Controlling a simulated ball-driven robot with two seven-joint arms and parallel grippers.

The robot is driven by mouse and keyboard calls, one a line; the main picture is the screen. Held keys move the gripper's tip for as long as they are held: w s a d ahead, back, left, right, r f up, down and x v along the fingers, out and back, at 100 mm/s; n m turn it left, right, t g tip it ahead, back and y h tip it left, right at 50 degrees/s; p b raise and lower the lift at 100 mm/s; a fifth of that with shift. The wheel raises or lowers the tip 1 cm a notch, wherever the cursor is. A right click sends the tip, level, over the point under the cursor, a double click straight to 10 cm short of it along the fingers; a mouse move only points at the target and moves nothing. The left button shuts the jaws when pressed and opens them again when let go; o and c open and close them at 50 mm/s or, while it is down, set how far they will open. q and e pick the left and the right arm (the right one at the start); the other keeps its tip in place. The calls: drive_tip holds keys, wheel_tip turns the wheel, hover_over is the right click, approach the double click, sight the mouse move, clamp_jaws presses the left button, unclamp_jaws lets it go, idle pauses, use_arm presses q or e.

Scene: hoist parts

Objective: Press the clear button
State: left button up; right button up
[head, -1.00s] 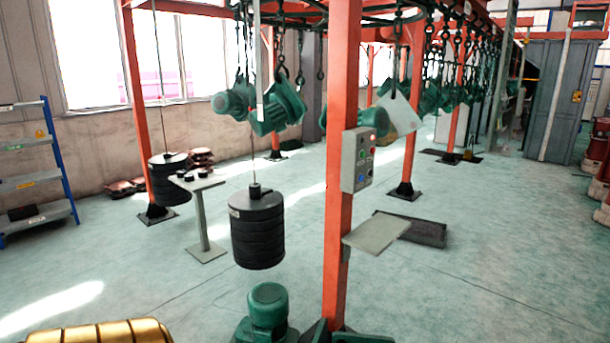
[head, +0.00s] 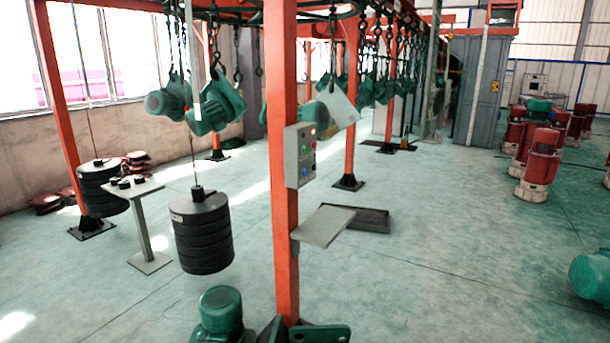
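A grey control box (head: 300,155) is fixed to the right side of the orange post (head: 283,230) near the middle of the head view. Its face carries several small buttons or lights, among them a lit red one at the top, a green one and a blue one. Their labels are too small to read, so I cannot tell which is the clear button. Neither of my grippers is in view.
A tilted grey shelf (head: 323,226) juts from the post below the box. A stack of black weights (head: 202,235) hangs left of the post. A green motor (head: 220,315) stands at its foot. Red machines (head: 540,165) stand at right. Open floor (head: 450,260) lies right of the post.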

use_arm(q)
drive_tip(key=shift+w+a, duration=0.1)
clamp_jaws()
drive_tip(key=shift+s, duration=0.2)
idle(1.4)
